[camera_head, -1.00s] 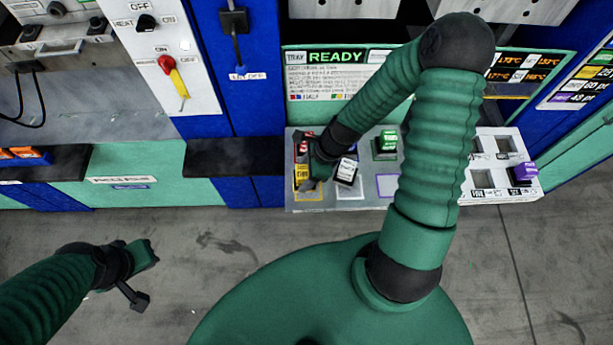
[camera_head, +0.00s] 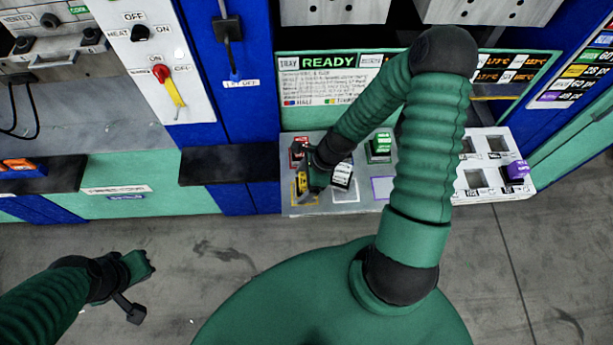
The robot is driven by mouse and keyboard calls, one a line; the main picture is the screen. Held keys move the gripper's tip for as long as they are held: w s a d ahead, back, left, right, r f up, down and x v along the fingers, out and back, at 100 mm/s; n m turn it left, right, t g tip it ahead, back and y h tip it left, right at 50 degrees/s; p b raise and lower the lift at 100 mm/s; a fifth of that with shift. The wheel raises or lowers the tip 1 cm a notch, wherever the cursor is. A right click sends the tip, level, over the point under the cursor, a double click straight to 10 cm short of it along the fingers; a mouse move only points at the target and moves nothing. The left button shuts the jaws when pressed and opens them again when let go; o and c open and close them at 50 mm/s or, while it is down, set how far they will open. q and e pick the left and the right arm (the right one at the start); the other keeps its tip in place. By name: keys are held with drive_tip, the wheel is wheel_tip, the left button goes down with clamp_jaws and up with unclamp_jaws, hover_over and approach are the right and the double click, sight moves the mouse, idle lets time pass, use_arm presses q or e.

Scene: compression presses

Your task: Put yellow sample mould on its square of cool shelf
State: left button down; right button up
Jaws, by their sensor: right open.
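The cool shelf (camera_head: 330,209) is a grey shelf with coloured squares, right of the picture's middle. The yellow sample mould (camera_head: 302,182) is small and partly hidden by my right gripper; it is at the yellow-outlined square (camera_head: 294,199) at the shelf's left front. I cannot tell if it lies flat. My right gripper (camera_head: 303,180) is open, pointing down right at the yellow mould.
A red mould (camera_head: 299,148) sits behind the yellow one. A white mould (camera_head: 342,177) is close on the right, a green one (camera_head: 380,146) further back. A purple-outlined square (camera_head: 383,189) is bare. A white tray with a purple mould (camera_head: 516,170) stands at right.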

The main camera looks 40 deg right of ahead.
drive_tip(key=d+f+v, duration=0.1)
drive_tip(key=v, duration=1)
use_arm(q)
drive_tip(key=shift+s+d+r, duration=0.15)
drive_tip(key=shift+d+r, duration=0.1)
drive_tip(key=shift+d, duration=0.35)
use_arm(e)
drive_tip(key=s+a+r+n+h, duration=0.1)
drive_tip(key=a+r+n+h, duration=0.1)
drive_tip(key=n, duration=1)
drive_tip(key=s+a+r+n+h, duration=0.1)
drive_tip(key=a+r+n, duration=0.4)
drive_tip(key=n, duration=0.7)
drive_tip(key=shift+s+a+r+h, duration=0.2)
drive_tip(key=shift+a+r+h, duration=0.2)
drive_tip(key=shift+a, duration=0.25)
